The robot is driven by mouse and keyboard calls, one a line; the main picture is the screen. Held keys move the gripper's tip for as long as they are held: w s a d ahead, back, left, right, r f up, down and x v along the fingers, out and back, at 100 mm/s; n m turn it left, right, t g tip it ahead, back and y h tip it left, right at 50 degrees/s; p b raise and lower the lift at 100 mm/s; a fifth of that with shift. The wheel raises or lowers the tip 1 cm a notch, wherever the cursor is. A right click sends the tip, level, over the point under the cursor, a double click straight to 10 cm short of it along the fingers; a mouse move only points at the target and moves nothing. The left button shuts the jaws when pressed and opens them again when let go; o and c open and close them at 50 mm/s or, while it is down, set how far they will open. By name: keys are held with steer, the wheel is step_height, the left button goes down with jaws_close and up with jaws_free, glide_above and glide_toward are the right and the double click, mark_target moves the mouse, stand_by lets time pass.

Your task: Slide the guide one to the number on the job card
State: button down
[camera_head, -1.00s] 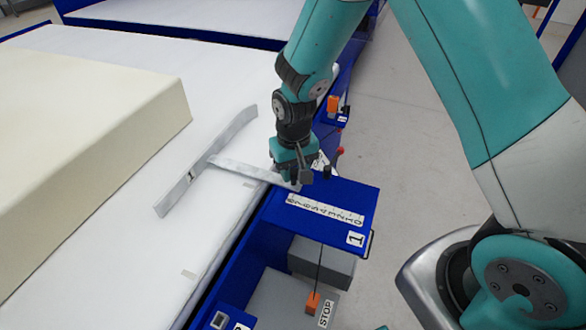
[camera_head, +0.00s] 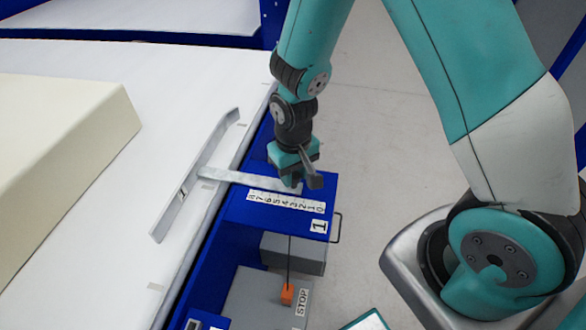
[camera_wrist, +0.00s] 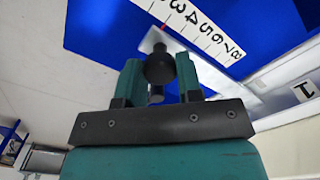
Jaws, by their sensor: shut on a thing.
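Guide one is a grey T-shaped piece (camera_head: 232,176); its fence, marked 1, stands on the white bed and its bar reaches right over a blue housing (camera_head: 240,213). The number scale (camera_head: 286,202) on the housing runs from 8 at left to 0 at right. The bar's end lies beside the scale, around 2 to 3 in the wrist view (camera_wrist: 150,40); the exact reading is unclear. My gripper (camera_head: 292,181) is shut on the black knob (camera_wrist: 159,66) at the bar's end. I cannot identify the job card.
A large cream foam block (camera_head: 60,150) lies on the white bed (camera_head: 200,80), left of the fence and apart from it. Below the housing are a grey box (camera_head: 294,254), an orange handle (camera_head: 288,293) and a STOP label (camera_head: 301,302).

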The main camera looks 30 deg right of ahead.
steer(key=shift+w, duration=0.15)
steer(key=c, duration=0.8)
jaws_free()
steer(key=shift+r, duration=0.1)
step_height(320, 180, up, 17)
steer(key=shift+r+p, duration=0.15)
steer(key=shift+p, duration=0.15)
steer(key=s+a+r+n+y, duration=0.1)
steer(key=s+a+r+n, duration=0.1)
steer(key=s, duration=0.3)
steer(key=s+a+r+n+y, duration=0.1)
steer(key=s+a+r+n, duration=0.1)
steer(key=s, duration=0.4)
steer(key=s+a+r+n+y, duration=0.2)
steer(key=s+a+r, duration=0.1)
steer(key=s, duration=0.3)
steer(key=shift+s+a+r, duration=0.1)
steer(key=shift+a+r, duration=0.05)
steer(key=shift+r, duration=0.05)
